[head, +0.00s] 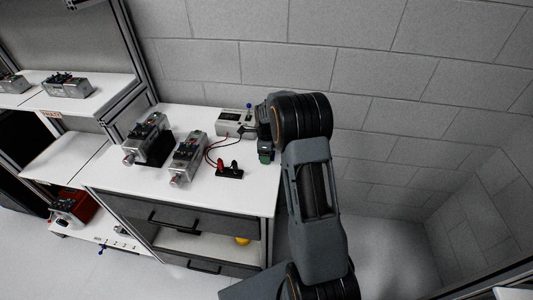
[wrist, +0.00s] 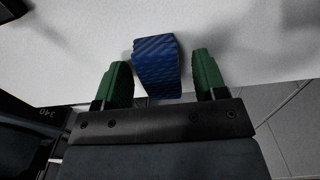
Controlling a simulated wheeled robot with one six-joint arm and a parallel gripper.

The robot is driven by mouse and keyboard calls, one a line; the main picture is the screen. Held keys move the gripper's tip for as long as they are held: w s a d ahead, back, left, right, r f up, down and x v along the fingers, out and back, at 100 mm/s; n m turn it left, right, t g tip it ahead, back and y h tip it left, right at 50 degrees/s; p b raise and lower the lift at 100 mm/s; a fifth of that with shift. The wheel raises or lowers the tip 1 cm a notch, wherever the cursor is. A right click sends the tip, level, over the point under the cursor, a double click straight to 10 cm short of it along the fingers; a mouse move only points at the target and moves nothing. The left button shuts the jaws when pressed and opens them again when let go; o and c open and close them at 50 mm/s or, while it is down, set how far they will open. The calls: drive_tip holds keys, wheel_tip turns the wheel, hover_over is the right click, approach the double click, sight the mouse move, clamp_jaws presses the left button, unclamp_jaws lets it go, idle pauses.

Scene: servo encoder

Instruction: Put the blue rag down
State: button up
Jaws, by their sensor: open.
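The blue rag (wrist: 156,68) is a dark blue, ribbed, folded piece in the wrist view. It lies against the white tabletop, between and slightly beyond the two green fingers of my gripper (wrist: 162,62). A gap shows on each side of the rag, so the fingers are open and do not pinch it. In the head view my gripper (head: 265,153) is at the right end of the white workbench (head: 232,193), low over its top. I cannot make out the rag there; my arm and gripper seem to hide it.
A white power supply (head: 234,123) stands just left of my gripper, with red and black leads to a small black block (head: 230,171). Two grey servo units (head: 187,155) (head: 148,139) stand further left. The bench's right edge is close, with floor beyond.

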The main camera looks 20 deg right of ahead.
drive_tip(key=s+a+r+n+b, duration=0.1)
drive_tip(key=s+r+n, duration=0.1)
drive_tip(key=r, duration=0.6)
drive_tip(key=s+a+r+n, duration=0.1)
drive_tip(key=a+r+n, duration=0.1)
drive_tip(key=r, duration=0.6)
drive_tip(key=s+a+n+t, duration=0.2)
drive_tip(key=s+a+n, duration=0.2)
drive_tip(key=s+n, duration=0.6)
drive_tip(key=s+a+r+n+t, duration=0.1)
drive_tip(key=s+a+n, duration=0.3)
drive_tip(key=s+n, duration=0.6)
drive_tip(key=shift+s+n+t, duration=0.4)
drive_tip(key=shift+s+t, duration=0.2)
drive_tip(key=shift+s, duration=0.2)
drive_tip(key=shift+r, duration=0.1)
